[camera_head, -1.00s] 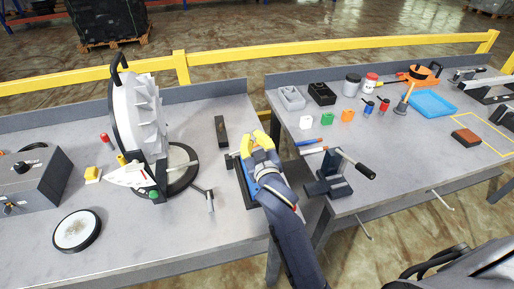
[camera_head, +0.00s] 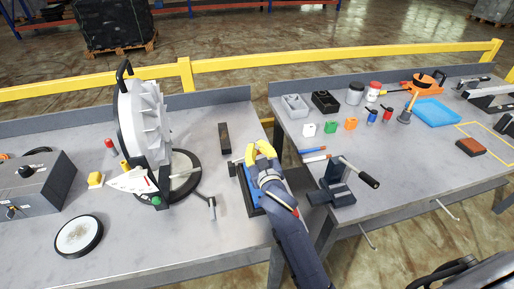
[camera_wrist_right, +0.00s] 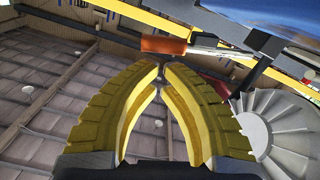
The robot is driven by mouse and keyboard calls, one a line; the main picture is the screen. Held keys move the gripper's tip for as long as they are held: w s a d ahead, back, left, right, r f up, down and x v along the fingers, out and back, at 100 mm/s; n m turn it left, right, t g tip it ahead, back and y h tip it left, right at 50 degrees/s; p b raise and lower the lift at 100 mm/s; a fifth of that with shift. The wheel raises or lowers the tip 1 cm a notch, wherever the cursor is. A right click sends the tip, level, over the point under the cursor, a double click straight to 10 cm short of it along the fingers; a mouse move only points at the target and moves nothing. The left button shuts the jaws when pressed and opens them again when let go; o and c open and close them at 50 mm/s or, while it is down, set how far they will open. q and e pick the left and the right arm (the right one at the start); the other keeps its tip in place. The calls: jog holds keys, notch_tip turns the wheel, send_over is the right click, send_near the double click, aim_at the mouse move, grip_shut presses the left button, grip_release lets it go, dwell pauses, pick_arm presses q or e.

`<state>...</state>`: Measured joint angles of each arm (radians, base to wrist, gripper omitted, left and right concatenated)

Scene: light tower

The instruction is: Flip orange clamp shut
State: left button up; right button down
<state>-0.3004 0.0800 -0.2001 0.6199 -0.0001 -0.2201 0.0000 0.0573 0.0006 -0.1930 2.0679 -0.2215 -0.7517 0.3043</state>
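My right gripper (camera_head: 261,150) is over a blue fixture (camera_head: 254,200) with a dark base, at the right edge of the left bench. In the right wrist view its yellow fingers (camera_wrist_right: 159,66) converge until their tips nearly meet, with nothing seen between them. An orange-red block, probably the orange clamp's handle (camera_wrist_right: 164,45), lies just beyond the tips, with a bright metal rod running right from it. I cannot tell whether the tips touch it. In the head view the gripper hides the clamp. My left gripper is not in view.
A large white finned wheel (camera_head: 142,120) stands left of the gripper. On the right bench, a black crank device (camera_head: 335,185) stands close by, with small coloured containers (camera_head: 330,127) behind.

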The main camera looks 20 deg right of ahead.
jog(key=shift+f, duration=0.1)
jog(key=shift+d+f+m, duration=0.3)
jog(key=shift+f+m, duration=0.2)
jog(key=shift+f, duration=0.05)
jog(key=shift+d+f, duration=0.2)
jog(key=shift+f, duration=0.05)
